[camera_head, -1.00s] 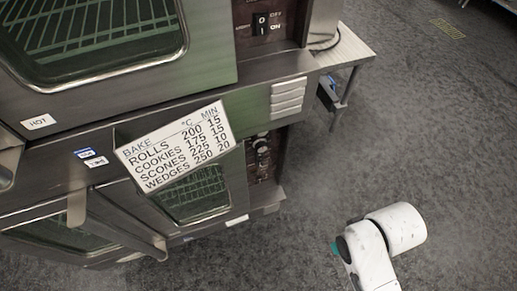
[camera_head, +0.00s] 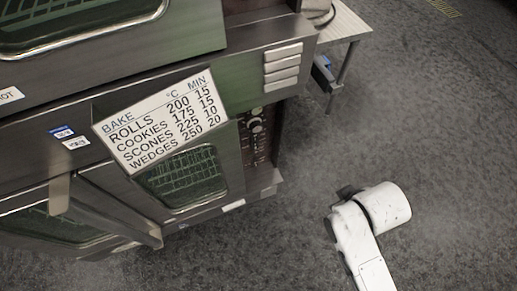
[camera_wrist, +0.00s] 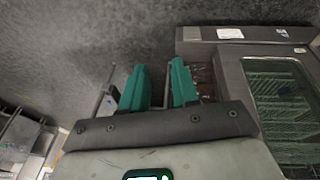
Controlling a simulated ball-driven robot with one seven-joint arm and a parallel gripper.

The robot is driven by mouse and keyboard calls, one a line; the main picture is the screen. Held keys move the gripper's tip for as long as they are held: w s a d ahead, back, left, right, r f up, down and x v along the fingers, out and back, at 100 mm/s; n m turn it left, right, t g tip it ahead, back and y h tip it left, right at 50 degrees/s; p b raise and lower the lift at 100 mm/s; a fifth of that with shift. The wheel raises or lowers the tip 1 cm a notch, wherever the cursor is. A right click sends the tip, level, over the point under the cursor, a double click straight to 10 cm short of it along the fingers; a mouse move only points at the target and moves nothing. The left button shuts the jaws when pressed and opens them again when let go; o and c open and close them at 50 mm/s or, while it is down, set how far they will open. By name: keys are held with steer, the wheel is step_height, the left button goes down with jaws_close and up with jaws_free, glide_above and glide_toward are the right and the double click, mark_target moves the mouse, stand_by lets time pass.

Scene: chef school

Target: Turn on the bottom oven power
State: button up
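The bottom oven (camera_head: 215,158) stands at the left in the head view, with a glass door and a dark red control panel (camera_head: 262,150) at its right side. Knobs (camera_head: 256,126) show on the upper part of the panel. I cannot make out its power switch. In the wrist view, the oven door (camera_wrist: 252,85) is at the right, and part of the reddish panel (camera_wrist: 203,80) shows just right of the fingers. My gripper (camera_wrist: 158,88) has two teal fingers, apart with nothing between them. The fingers are not visible in the head view.
The top oven (camera_head: 110,65) juts above. A bake-time sign (camera_head: 165,120) hangs in front of the lower oven. A door handle (camera_head: 110,215) sticks out at the lower left. A small metal table (camera_head: 345,22) stands behind at the right. The grey floor (camera_head: 430,120) is clear.

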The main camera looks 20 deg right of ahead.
steer(key=w+f+t+b, duration=0.1)
steer(key=f, duration=0.1)
steer(key=w+f+n+t+h+b, duration=0.1)
steer(key=w+b, duration=0.1)
steer(key=w+d+f+n+t+b, duration=0.1)
steer(key=w+f+b, duration=0.1)
steer(key=shift+w+f, duration=0.25)
steer(key=shift+f, duration=0.1)
steer(key=c, duration=0.4)
steer(key=w+f+n+t+b, duration=0.1)
steer(key=w+b, duration=0.1)
steer(key=w+f+n+t+h+b, duration=0.1)
steer(key=w+b, duration=0.1)
steer(key=b, duration=0.1)
steer(key=w+f+n+t+b, duration=0.1)
steer(key=w+f+n+b, duration=0.1)
steer(key=shift+w+a, duration=0.1)
steer(key=shift+a, duration=0.1)
jaws_close()
steer(key=w+a+f+n+t+y+b, duration=0.3)
steer(key=w+a+f+n+t+b, duration=0.2)
steer(key=a+n+b, duration=0.5)
steer(key=shift+w+n+t+b, duration=0.5)
steer(key=shift+w+t+b, duration=0.85)
steer(key=shift+b, duration=0.3)
